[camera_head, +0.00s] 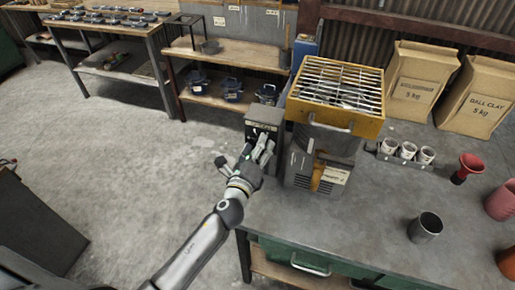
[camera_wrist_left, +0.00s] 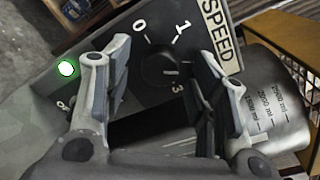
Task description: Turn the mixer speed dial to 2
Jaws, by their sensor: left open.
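The mixer's dark control box (camera_head: 264,119) stands at the left edge of the grey bench. In the left wrist view its tilted panel shows a round black speed dial (camera_wrist_left: 157,72), a SPEED label (camera_wrist_left: 221,35) and the marks 0, 1 and 3. The 2 is not visible, probably behind a finger. I cannot tell for sure where the dial points. My left gripper (camera_head: 257,150) is at the panel's front; in the wrist view its open fingers (camera_wrist_left: 160,60) stand on either side of the dial, with nothing visibly gripped. My right gripper is not in view.
A green light (camera_wrist_left: 66,69) glows on the panel. A metal cylinder with scale marks (camera_wrist_left: 265,105) is beside it. A yellow-framed grate machine (camera_head: 338,90) stands right of the box. Cups (camera_head: 407,150), a dark mug (camera_head: 425,227) and clay bags (camera_head: 420,80) are on the bench.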

